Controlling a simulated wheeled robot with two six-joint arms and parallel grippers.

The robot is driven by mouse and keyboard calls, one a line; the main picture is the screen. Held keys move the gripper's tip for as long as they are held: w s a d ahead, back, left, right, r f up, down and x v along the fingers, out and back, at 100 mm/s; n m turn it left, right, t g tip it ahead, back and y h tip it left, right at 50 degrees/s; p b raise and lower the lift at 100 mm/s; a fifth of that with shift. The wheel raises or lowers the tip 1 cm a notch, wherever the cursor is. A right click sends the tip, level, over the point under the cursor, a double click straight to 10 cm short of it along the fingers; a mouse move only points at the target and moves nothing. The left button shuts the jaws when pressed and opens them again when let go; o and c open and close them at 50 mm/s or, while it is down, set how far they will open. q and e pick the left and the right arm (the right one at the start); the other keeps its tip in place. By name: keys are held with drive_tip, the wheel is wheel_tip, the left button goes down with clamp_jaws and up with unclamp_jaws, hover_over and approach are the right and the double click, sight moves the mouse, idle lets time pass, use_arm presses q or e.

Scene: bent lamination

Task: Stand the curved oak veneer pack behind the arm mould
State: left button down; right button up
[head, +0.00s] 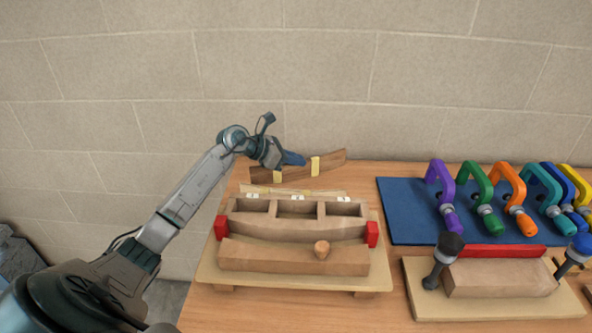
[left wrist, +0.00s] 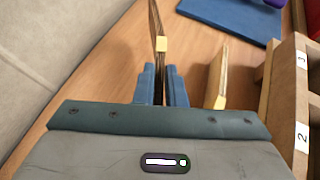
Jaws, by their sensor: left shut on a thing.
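A brown curved veneer pack (head: 330,163) with yellow bands stands on its long edge at the back of the bench, behind the mould with red end blocks (head: 295,229). My left gripper (head: 292,159) is shut on this pack. In the left wrist view the pack (left wrist: 156,30) runs edge-on between the blue fingers (left wrist: 161,85). A paler, thin curved pack (head: 310,192) with yellow bands sits between it and the mould; it also shows in the left wrist view (left wrist: 216,75), to the right of the fingers. I cannot tell which pack is oak. My right gripper is not in view.
A rack with numbered compartments (head: 296,208) adjoins the mould's back. A blue mat (head: 402,220) with several coloured clamps lies to the right. A second mould (head: 500,278) with dark and blue knobs stands at the front right. The block wall (head: 330,70) is close behind.

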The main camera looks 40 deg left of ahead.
sight(296, 168)
use_arm(q)
wheel_tip(296, 168, down, 3)
drive_tip(key=shift+d+f+p, duration=0.1)
drive_tip(key=shift+p, duration=0.3)
drive_tip(key=shift+f, duration=0.55)
drive_tip(key=c, duration=1.5)
unclamp_jaws()
drive_tip(key=shift+r, duration=0.1)
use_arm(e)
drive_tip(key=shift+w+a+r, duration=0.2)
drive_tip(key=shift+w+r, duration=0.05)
